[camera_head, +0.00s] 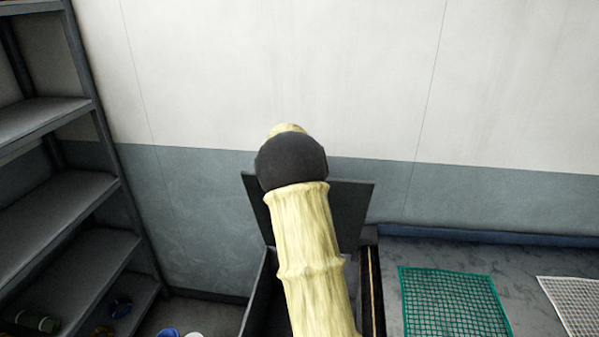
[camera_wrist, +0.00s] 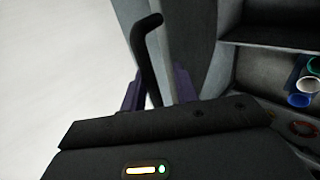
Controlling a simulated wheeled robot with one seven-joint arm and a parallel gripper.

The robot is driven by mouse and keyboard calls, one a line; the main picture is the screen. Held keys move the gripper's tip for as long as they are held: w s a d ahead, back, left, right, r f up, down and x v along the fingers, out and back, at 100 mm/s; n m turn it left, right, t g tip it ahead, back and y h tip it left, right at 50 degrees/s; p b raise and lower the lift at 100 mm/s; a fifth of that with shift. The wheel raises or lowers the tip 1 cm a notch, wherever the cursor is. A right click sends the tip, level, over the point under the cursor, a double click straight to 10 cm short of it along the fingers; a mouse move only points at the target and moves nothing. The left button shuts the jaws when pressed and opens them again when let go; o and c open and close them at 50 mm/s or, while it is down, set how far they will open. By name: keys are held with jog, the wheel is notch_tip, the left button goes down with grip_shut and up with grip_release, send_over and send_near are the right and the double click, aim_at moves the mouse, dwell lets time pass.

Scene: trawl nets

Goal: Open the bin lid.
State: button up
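The bin (camera_head: 256,290) is a dark open-topped box low in the middle of the head view. Its dark lid (camera_head: 350,205) stands raised, roughly upright, at the back of the bin, near the wall. My arm crosses in front and hides much of the lid and bin; my gripper is hidden there. In the wrist view my gripper (camera_wrist: 157,90) has its two purple fingers apart. A black bent bar (camera_wrist: 147,60), which looks like a handle, lies between them, nearer the left finger. A gap shows toward the right finger. A grey panel stands behind the bar.
Grey shelves (camera_head: 60,210) stand at the left, with small items on the lowest levels. A grey worktop (camera_head: 390,300) at the right bears a green net (camera_head: 455,300) and a white net (camera_head: 575,300). Blue and white rolled items (camera_wrist: 300,100) show on the right in the wrist view.

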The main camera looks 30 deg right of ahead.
jog(key=b+v, duration=0.7)
jog(key=v, duration=1)
jog(key=shift+s+a+r, duration=0.15)
jog(key=shift+c, duration=1.1)
jog(key=s+a+f, duration=0.1)
jog(key=a+f, duration=0.1)
jog(key=f, duration=0.1)
jog(key=s+a+f+m+y+b, duration=0.1)
jog(key=a+f, duration=0.1)
jog(key=f, duration=0.1)
jog(key=s+a+f+m+g+y, duration=0.1)
jog(key=a+f, duration=0.1)
jog(key=f, duration=0.1)
jog(key=shift+a, duration=0.3)
grip_shut()
jog(key=s+a+f+m+g+y+b, duration=0.1)
jog(key=s+a+f+m, duration=0.3)
jog(key=s+a+f, duration=0.4)
jog(key=s+a+f+m+g+y+b, duration=0.2)
jog(key=s+a+f, duration=0.6)
jog(key=s+f, duration=0.4)
jog(key=shift+m+g+y+b, duration=0.35)
jog(key=shift+m+y, duration=0.25)
jog(key=shift+m, duration=0.4)
